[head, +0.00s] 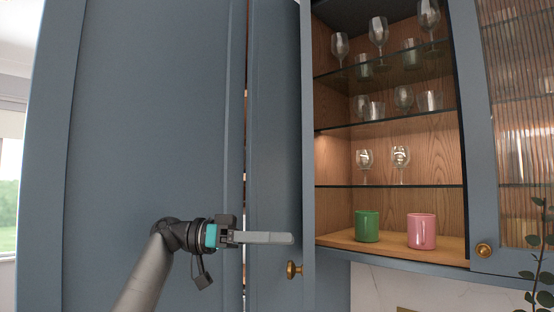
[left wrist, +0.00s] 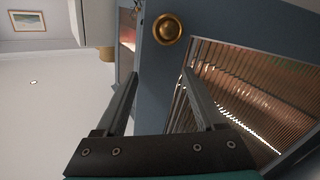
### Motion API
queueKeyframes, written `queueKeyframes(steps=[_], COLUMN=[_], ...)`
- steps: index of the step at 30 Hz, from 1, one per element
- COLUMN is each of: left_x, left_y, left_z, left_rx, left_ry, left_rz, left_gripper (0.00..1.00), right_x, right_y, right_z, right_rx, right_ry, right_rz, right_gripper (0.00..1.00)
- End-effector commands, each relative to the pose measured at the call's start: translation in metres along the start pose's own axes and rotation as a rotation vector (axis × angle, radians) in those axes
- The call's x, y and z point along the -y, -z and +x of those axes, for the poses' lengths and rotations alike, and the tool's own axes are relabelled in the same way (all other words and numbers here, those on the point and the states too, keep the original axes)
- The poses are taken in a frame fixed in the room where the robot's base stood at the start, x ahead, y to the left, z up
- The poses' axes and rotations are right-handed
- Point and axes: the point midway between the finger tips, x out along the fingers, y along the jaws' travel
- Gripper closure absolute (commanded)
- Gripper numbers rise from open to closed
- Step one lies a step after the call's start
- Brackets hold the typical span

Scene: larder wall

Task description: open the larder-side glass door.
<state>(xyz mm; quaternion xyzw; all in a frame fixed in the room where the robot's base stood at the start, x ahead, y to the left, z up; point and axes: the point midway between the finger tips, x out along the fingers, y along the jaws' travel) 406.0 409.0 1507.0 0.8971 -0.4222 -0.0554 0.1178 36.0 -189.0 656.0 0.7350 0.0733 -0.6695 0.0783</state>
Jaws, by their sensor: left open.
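The larder-side glass door (head: 308,150) stands swung out and shows nearly edge-on in the head view, left of the uncovered shelves. Its brass knob (head: 292,270) points left. In the left wrist view the knob (left wrist: 167,28) sits on the blue door frame (left wrist: 210,32), beside the reeded glass (left wrist: 245,95). My left gripper (head: 290,239) is open and empty, with its fingertips left of the door edge and just above the knob in the picture. In the left wrist view the knob lies beyond the spread fingers (left wrist: 160,85), not between them. My right gripper is not in view.
The tall blue larder front (head: 150,120) fills the left. Glass shelves hold several glasses; a green mug (head: 367,226) and a pink mug (head: 421,231) stand on the wooden bottom board (head: 392,247). The right reeded-glass door (head: 484,200) is shut. A plant (head: 545,270) is at lower right.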

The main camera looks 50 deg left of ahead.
Motion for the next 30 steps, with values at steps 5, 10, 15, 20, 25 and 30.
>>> queueKeyframes(steps=[5,10,15,20,25,30], left_x=[-0.008,-0.014,-0.020,-0.026,-0.032,-0.036], left_y=[0.029,0.052,0.075,0.097,0.119,0.134], left_z=[-0.001,0.000,0.000,-0.001,0.000,0.000], left_rx=[-0.002,-0.002,-0.002,-0.003,-0.002,-0.001], left_ry=[0.001,-0.001,0.000,-0.001,-0.001,-0.001], left_rz=[0.003,0.003,0.002,0.002,0.002,0.000], left_gripper=[0.29,0.29,0.29,0.29,0.29,0.29], right_x=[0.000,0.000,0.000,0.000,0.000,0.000], right_y=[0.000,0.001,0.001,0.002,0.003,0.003], right_z=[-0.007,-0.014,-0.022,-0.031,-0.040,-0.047], right_rx=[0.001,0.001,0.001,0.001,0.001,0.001], right_ry=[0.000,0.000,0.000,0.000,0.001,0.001], right_rz=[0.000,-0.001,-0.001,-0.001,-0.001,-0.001], right_gripper=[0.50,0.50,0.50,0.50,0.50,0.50])
